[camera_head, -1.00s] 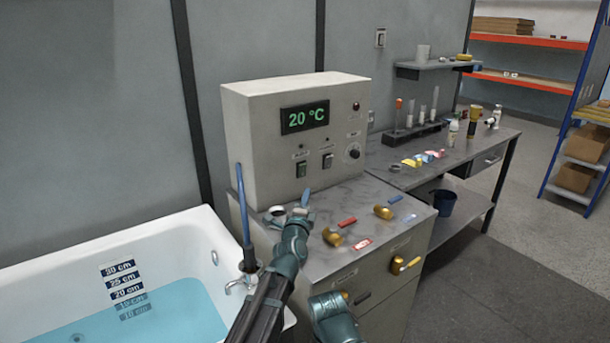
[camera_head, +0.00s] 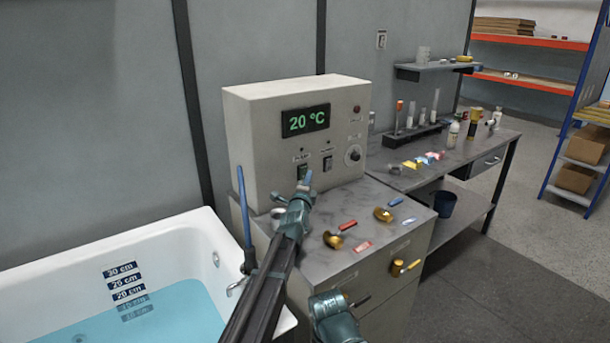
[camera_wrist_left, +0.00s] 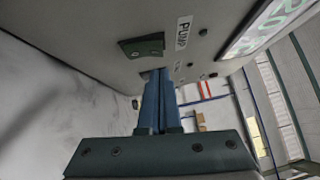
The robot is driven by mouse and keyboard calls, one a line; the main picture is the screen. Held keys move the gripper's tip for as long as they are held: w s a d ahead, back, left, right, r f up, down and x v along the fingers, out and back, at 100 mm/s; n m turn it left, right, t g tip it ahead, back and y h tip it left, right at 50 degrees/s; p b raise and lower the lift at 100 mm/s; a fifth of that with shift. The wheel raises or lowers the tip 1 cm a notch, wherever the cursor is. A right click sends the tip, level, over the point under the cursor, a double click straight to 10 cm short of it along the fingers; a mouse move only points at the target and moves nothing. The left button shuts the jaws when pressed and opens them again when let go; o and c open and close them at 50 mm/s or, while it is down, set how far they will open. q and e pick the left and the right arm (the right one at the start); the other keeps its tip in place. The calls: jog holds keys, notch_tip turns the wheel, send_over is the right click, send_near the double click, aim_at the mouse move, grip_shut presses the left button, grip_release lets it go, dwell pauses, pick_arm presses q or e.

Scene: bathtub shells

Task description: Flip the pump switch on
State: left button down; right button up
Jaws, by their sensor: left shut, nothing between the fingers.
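The pump switch (camera_wrist_left: 143,45) is a dark green rocker on the pale control box, beside a label reading PUMP in the left wrist view. In the head view it appears to be the left switch (camera_head: 301,167) of two on the box front (camera_head: 255,160). I cannot tell which way the rocker is set. My left gripper (camera_head: 306,182) is shut and empty, its blue fingers pointing at the box front just below that switch. In the left wrist view the fingertips (camera_wrist_left: 158,74) are close beside the switch; contact is unclear.
A second switch (camera_head: 327,164) and a knob (camera_head: 353,154) are to the right. The display (camera_head: 305,120) reads 20 °C. Gold scoops (camera_head: 334,240) and colored tags lie on the cabinet top (camera_head: 355,205). A water-filled bathtub (camera_head: 70,260) is at left.

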pick_arm(q)
jog(key=shift+w+a+r, duration=0.15)
jog(key=shift+w+a, duration=0.4)
jog(key=shift+w, duration=0.25)
